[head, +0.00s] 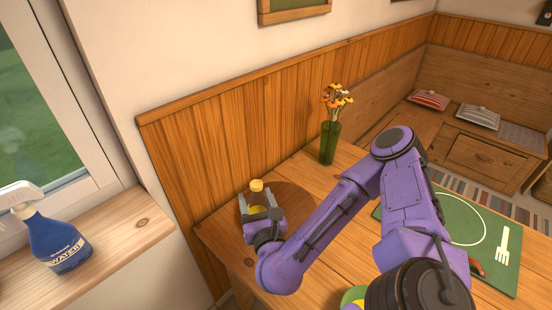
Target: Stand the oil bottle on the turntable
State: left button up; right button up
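The oil bottle (256,187) has a yellow-orange cap and yellow contents, and it looks upright. My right gripper (260,205) has one finger on each side of it. I cannot tell whether the fingers press on the bottle. The turntable (296,201) is a dark brown round disc on the wooden table, partly hidden by my gripper and forearm. The bottle is at the disc's left side in the picture. Its base is hidden by the gripper, so I cannot tell whether it touches the disc. My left gripper is out of view.
A green vase (329,143) with flowers stands behind the turntable near the panelled wall. A green placemat (508,262) with a plate outline and fork marking lies at right. A blue spray bottle (58,243) stands on the windowsill. A yellow-green item (354,296) sits at the front.

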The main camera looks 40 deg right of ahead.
jog(key=shift+s+d+r+m+g+h+b, duration=0.1)
jog(key=shift+s+d+m+g+h+b, duration=0.1)
jog(key=shift+d, duration=0.25)
jog(key=shift+s+d+r+m+g+h+b, duration=0.1)
jog(key=shift+d+h, duration=0.1)
jog(key=shift+d, duration=0.2)
jog(key=shift+w+d+f+b, duration=1.35)
jog(key=shift+d+f+b, duration=0.55)
jog(key=shift+f, duration=0.25)
jog(key=shift+w+d+f+b, duration=1.35)
jog(key=shift+d+f+b, duration=0.4)
jog(key=shift+f+b, duration=0.3)
jog(key=shift+w+d+f+b, duration=1.35)
jog(key=shift+d+f+b, duration=0.5)
jog(key=shift+f, duration=0.5)
jog(key=o, duration=1.3)
